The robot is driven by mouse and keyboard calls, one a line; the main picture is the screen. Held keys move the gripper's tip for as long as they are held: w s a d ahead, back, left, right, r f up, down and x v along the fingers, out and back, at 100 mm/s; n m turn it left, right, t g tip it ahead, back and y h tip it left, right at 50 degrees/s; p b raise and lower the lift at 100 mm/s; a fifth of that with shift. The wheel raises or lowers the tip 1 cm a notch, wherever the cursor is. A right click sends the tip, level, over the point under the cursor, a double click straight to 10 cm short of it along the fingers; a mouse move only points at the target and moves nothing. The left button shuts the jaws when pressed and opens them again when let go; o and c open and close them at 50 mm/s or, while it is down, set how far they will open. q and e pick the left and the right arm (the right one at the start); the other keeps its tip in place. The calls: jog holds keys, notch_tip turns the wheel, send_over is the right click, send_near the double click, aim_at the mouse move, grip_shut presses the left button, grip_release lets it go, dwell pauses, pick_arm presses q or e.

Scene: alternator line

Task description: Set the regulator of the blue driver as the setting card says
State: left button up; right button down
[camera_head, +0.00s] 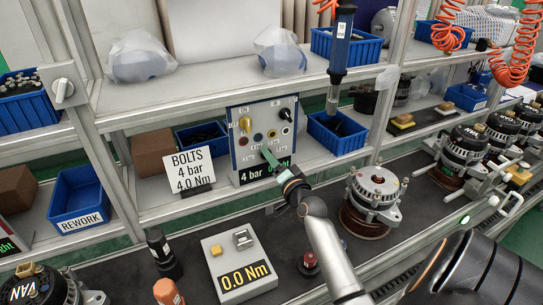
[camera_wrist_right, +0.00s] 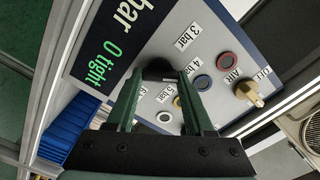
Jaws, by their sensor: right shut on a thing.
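The setting card (camera_head: 189,171) stands left of the regulator panel and reads "BOLTS 4 bar 4.0 Nm". The grey panel (camera_head: 240,165) has a blue edge, a yellow air knob (camera_wrist_right: 248,90), coloured rings and bar labels. The blue driver (camera_head: 342,42) hangs upright, right of the panel. My left gripper is not in view.
An alternator (camera_head: 375,190) stands to the right. Blue bins (camera_head: 335,133) flank the panel, and a REWORK bin (camera_head: 79,205) is at left.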

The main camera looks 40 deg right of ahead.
jog(key=shift+m, duration=0.4)
jog(key=shift+c, duration=1.4)
grip_release()
jog(key=v, duration=1.2)
jog(key=shift+s+b, duration=0.25)
jog(key=shift+b, duration=0.1)
